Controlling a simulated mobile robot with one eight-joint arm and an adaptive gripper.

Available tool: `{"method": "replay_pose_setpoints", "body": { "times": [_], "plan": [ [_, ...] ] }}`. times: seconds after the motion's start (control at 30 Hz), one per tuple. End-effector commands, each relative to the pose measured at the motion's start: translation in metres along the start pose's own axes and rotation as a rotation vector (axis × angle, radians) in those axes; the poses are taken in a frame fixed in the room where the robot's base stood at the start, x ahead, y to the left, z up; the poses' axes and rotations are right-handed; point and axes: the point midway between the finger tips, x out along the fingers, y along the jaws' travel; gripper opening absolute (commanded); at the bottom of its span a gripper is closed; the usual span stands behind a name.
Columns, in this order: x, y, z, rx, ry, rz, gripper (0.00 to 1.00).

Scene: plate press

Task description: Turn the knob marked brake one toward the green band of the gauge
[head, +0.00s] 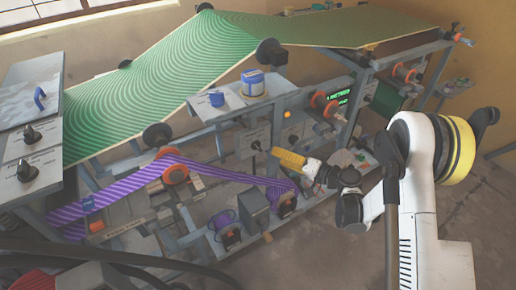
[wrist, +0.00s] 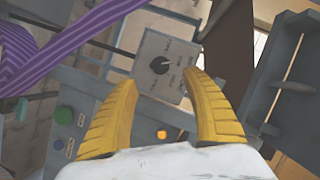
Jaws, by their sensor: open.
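My gripper (head: 278,153) has yellow fingers and is open and empty, in front of the middle of the machine. In the wrist view my gripper (wrist: 160,77) has its two fingers apart, with a grey panel (wrist: 150,45) beyond them. A round black knob (wrist: 160,66) with a pale pointer mark sits on that panel, between the fingertips in the picture; I see no contact. The small print around it is unreadable, so I cannot tell whether it is brake one. In the head view a dark knob (head: 256,145) shows just left of the fingers. I cannot make out a gauge with a green band.
Purple striped web (head: 220,174) runs below the gripper over orange-ended rollers. Two more black knobs (head: 32,135) stand on a grey box at the left. Green and dark buttons (wrist: 64,115) show lower left in the wrist view.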

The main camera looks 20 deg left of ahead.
Motion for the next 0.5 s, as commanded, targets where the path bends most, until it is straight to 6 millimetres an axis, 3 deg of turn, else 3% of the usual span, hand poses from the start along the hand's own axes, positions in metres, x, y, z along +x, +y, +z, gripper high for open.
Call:
{"method": "replay_pose_setpoints", "body": {
  "times": [0.3, 0.5],
  "plan": [
    [0.062, 0.003, 0.002, -0.001, -0.002, 0.0, 0.58],
    [0.09, 0.002, 0.001, 0.0, -0.001, 0.002, 0.58]
  ]
}}
